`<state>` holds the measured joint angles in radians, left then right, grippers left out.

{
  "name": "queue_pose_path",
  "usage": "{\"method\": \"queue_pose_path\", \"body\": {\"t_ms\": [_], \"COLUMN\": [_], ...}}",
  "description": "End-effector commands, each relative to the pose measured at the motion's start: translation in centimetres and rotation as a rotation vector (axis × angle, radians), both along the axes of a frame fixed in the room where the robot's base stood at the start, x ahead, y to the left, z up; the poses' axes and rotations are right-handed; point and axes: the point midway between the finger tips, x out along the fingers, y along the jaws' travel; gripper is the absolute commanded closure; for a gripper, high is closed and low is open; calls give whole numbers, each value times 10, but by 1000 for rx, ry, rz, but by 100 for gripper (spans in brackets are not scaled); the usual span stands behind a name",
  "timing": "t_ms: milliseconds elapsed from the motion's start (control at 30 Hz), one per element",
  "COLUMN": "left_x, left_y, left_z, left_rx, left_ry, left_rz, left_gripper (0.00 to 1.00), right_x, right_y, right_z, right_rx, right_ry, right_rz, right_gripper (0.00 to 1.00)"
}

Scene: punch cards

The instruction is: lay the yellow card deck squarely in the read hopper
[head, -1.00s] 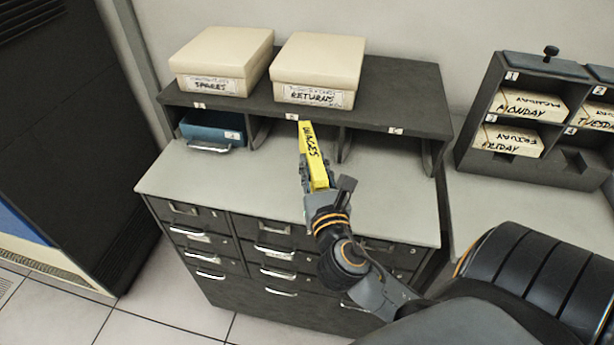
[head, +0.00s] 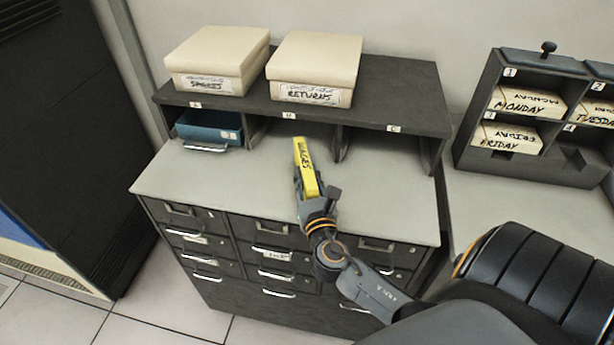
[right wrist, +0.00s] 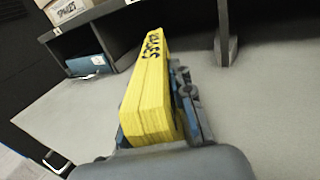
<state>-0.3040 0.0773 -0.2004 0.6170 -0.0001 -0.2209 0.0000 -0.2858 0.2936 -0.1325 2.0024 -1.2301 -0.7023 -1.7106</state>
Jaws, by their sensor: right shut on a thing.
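The yellow card deck (head: 304,166), marked "WAGES", is in my right gripper (head: 308,186) above the grey cabinet top. In the right wrist view the deck (right wrist: 150,90) stands on its long edge between the fingers (right wrist: 158,120), its far end pointing at the shelf compartments. My right gripper is shut on it. Whether the deck touches the surface beneath I cannot tell. I see nothing that I can name as the read hopper. My left gripper is not in view.
A dark shelf (head: 400,95) with open compartments stands at the cabinet's back, bearing two cream boxes, "SPARES" (head: 215,60) and "RETURNS" (head: 315,70). A blue tray (head: 207,131) fills its left compartment. A card rack (head: 530,165) stands at right. The cabinet top (head: 190,180) is otherwise clear.

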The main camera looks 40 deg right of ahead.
Motion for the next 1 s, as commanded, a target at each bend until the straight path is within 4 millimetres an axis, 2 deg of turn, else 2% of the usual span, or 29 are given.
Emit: {"method": "queue_pose_path", "body": {"t_ms": [100, 133, 200, 233, 567, 633, 767, 1000], "left_x": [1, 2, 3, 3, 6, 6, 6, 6], "left_y": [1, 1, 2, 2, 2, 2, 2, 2], "left_z": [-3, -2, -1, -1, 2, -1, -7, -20], "left_rx": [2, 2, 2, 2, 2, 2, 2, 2], "left_ry": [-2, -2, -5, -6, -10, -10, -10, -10], "left_rz": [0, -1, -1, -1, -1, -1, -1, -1], "left_gripper": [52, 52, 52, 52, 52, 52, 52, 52], "right_x": [0, 0, 0, 0, 0, -5, -24, -72], "right_y": [0, 0, 0, 0, 0, 3, 12, 36], "right_z": [-3, -3, -3, -2, 1, -2, -3, -5], "right_rx": [-1, 0, 0, 0, 0, 1, 1, 3], "right_ry": [-2, 0, 0, 0, 0, 3, 3, 3], "right_rz": [0, 0, 0, 0, 0, 1, 2, 1], "right_gripper": [100, 72, 58, 55, 55, 55, 55, 55]}}
